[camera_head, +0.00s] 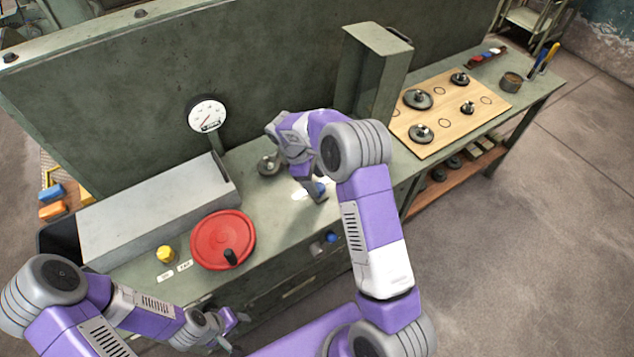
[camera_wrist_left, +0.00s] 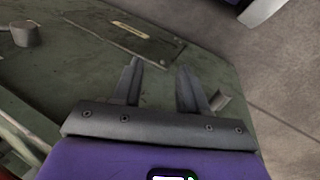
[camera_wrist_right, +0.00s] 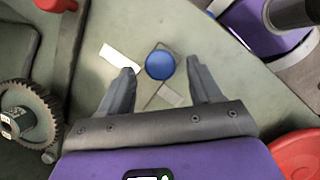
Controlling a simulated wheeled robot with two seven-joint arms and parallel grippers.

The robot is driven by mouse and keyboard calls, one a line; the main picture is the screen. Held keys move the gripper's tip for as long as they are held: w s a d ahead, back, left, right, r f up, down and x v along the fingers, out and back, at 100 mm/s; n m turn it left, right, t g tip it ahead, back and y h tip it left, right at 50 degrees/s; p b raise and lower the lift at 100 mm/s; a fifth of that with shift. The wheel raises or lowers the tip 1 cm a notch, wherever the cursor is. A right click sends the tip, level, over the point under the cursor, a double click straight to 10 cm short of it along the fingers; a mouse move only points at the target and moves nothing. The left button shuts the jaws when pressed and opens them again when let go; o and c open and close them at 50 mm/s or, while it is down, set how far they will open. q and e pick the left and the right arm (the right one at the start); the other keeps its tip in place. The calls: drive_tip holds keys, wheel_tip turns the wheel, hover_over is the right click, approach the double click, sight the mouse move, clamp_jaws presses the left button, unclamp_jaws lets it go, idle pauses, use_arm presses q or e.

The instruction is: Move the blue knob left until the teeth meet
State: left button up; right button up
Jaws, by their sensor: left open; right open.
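The round blue knob (camera_wrist_right: 160,65) sits on the green bench top between two pale label plates, seen from above in the right wrist view. In the head view the knob (camera_head: 320,188) is partly hidden by my right gripper (camera_head: 314,191). That gripper (camera_wrist_right: 160,70) is open, its fingertips on either side of the knob in the picture; I cannot tell whether they touch it. A toothed gear (camera_wrist_right: 30,113) stands left of the knob; it also shows in the head view (camera_head: 268,165), where its teeth are unclear. My left gripper (camera_head: 236,328) is open and empty by the front edge.
A red wheel (camera_head: 222,240) with a black handle and a yellow knob (camera_head: 165,254) are on the bench to the left. A gauge (camera_head: 207,114) stands behind. A green upright housing (camera_head: 372,75) and a wooden board (camera_head: 443,137) with several gears lie right.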

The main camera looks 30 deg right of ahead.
drive_tip(key=v, duration=0.5)
drive_tip(key=shift+a+r+p, duration=0.2)
drive_tip(key=shift+r+p, duration=0.15)
